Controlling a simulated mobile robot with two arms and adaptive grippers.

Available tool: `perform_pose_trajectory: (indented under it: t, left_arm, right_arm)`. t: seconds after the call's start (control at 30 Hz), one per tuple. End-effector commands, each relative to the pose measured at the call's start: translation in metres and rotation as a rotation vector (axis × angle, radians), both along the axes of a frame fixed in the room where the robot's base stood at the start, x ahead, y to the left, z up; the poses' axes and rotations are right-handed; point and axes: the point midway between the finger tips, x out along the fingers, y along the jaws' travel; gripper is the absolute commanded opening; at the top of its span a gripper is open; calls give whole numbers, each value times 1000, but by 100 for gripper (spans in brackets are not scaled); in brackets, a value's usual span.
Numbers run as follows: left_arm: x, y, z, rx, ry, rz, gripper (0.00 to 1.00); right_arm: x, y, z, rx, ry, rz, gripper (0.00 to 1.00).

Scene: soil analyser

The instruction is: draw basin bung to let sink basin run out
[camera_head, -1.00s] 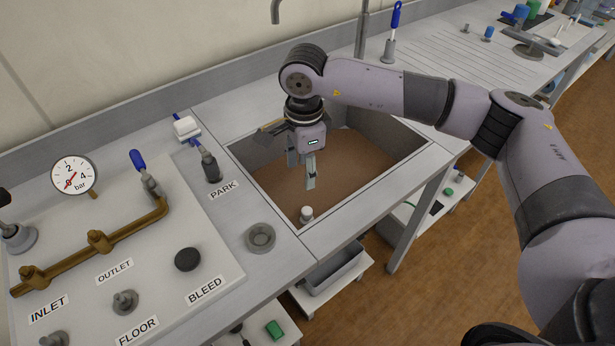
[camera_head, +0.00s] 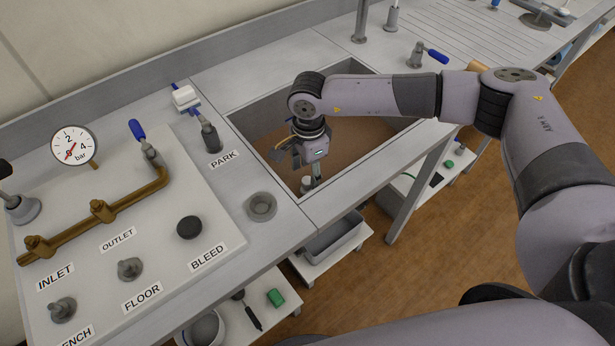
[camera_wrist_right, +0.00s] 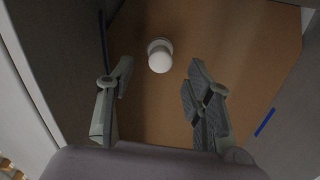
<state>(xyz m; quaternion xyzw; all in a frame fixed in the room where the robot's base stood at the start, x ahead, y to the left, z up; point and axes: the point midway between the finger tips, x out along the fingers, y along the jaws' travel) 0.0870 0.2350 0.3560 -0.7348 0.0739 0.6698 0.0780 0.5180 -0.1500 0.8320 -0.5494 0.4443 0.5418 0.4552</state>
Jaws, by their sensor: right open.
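The sink basin (camera_head: 262,119) is set in the bench and holds brown, murky water. The bung (camera_head: 306,184) is a small white round-topped plug at the basin's near corner. In the right wrist view the bung (camera_wrist_right: 159,55) stands ahead of the fingertips, roughly between their lines, with nothing touching it. My right gripper (camera_head: 312,178) is down inside the basin, close beside the bung. In the wrist view its two fingers (camera_wrist_right: 158,95) are apart and empty. My left gripper is not in view.
The basin walls and the bench rim (camera_head: 330,206) lie close around the gripper. Left is a panel with a gauge (camera_head: 75,146), brass pipe (camera_head: 103,212) and black knob (camera_head: 189,228). A round cup (camera_head: 261,206) sits in the bench beside the basin.

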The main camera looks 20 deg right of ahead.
Motion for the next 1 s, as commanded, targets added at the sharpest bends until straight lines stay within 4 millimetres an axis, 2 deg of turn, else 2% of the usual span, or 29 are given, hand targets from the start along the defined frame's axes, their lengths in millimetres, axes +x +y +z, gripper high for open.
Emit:
perform_pose_trajectory:
  t: [0.1, 0.3, 0.67, 1.0]
  left_arm:
    - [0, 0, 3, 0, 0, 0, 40]
    - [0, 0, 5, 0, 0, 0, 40]
    - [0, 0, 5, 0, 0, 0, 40]
    - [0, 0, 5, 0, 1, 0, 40]
  right_arm:
    - [-1, 0, -20, 0, 2, 0, 47]
    - [1, 0, -41, 0, 1, 0, 47]
    - [1, 0, -46, 0, -1, 0, 47]
    - [1, 0, -46, 0, -1, 0, 26]
